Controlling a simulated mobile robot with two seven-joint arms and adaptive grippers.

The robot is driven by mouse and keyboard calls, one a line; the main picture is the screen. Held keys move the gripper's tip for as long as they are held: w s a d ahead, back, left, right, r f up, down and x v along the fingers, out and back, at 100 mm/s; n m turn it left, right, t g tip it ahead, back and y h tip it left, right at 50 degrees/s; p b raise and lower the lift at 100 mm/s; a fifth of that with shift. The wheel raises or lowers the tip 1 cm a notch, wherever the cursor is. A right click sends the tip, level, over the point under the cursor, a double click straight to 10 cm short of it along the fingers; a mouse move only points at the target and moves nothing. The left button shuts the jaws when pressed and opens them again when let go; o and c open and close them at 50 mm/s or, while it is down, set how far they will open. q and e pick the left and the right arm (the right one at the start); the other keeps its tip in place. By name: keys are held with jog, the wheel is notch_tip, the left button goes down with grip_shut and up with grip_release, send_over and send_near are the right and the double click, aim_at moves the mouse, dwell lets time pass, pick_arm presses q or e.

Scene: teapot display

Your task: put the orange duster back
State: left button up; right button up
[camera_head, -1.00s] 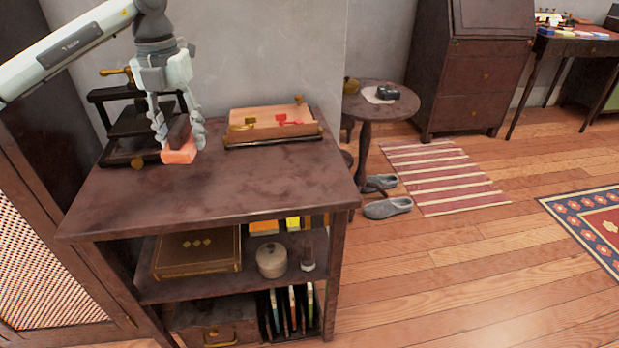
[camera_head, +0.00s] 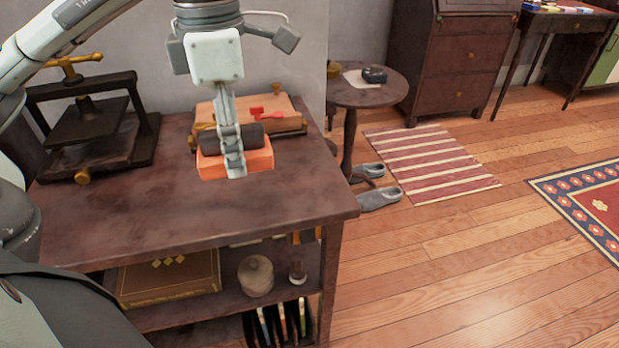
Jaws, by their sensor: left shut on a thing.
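The orange duster (camera_head: 257,161) is a block with an orange lower part and a dark, rounded upper part. It is at the front edge of a low wooden tray (camera_head: 293,132) on the dark cabinet top. My left gripper (camera_head: 233,165) points down over the duster and is shut on it; one finger covers its middle. I cannot tell whether the duster touches the cabinet top or hangs just above it. The tray holds a pale wooden board with a red item (camera_head: 265,114) on it, partly hidden behind the gripper. My right gripper is not in view.
A black press (camera_head: 95,135) with brass handles stands left on the cabinet top (camera_head: 150,215). The top's front and right are clear. Shelves below hold a brown box (camera_head: 168,280) and a round pot (camera_head: 256,276). A round side table (camera_head: 368,97) stands behind right.

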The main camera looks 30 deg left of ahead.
pick_arm(q)
jog(key=p, duration=0.1)
send_over(302, 190)
notch_tip(302, 190, down, 6)
jog(key=shift+f, duration=0.1)
notch_tip(302, 190, down, 4)
jog(key=shift+r, duration=0.1)
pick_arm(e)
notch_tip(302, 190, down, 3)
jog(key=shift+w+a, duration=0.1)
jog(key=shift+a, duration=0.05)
pick_arm(q)
jog(key=shift+f, duration=0.3)
jog(key=o, duration=1.1)
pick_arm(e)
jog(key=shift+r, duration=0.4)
pick_arm(q)
jog(key=shift+r, duration=0.1)
